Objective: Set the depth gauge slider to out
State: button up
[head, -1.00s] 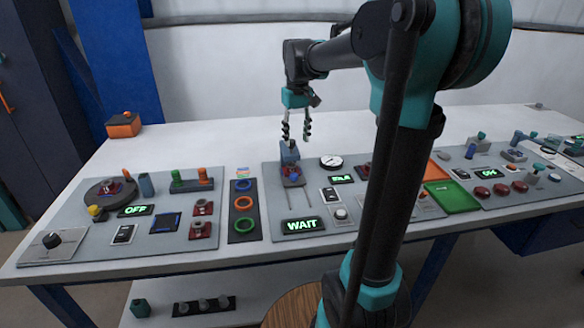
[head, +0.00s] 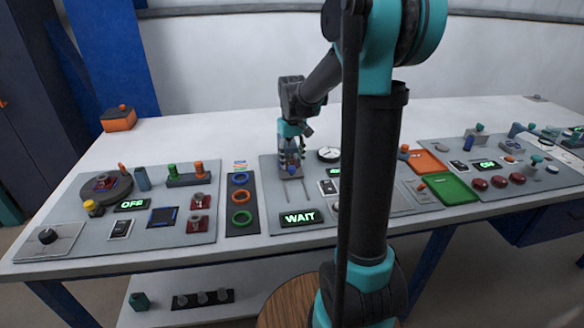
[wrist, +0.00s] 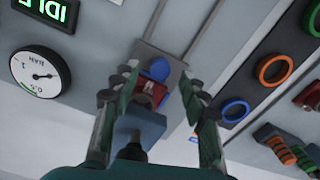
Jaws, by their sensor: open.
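The depth gauge slider appears to be the grey carriage (wrist: 174,73) on two parallel rails, carrying a blue round knob (wrist: 157,69) and a small red part (wrist: 151,94). A blue block (wrist: 139,127) is at its near end in the wrist view. In the head view the carriage (head: 291,176) is at the far end of the rails, mostly hidden by my gripper (head: 290,160). My gripper (wrist: 155,95) is open, pointing down, with one finger on each side of the red part and the blue block. I cannot tell whether the fingers touch them.
A green WAIT display (head: 299,218) is in front of the rails. A round dial (head: 329,154) stands to the right, and a dark strip with coloured rings (head: 241,196) to the left. The white table (head: 220,137) behind the panels is mostly clear.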

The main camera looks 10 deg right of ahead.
aim_at(292, 168)
jog(key=shift+f, duration=1.6)
grip_shut()
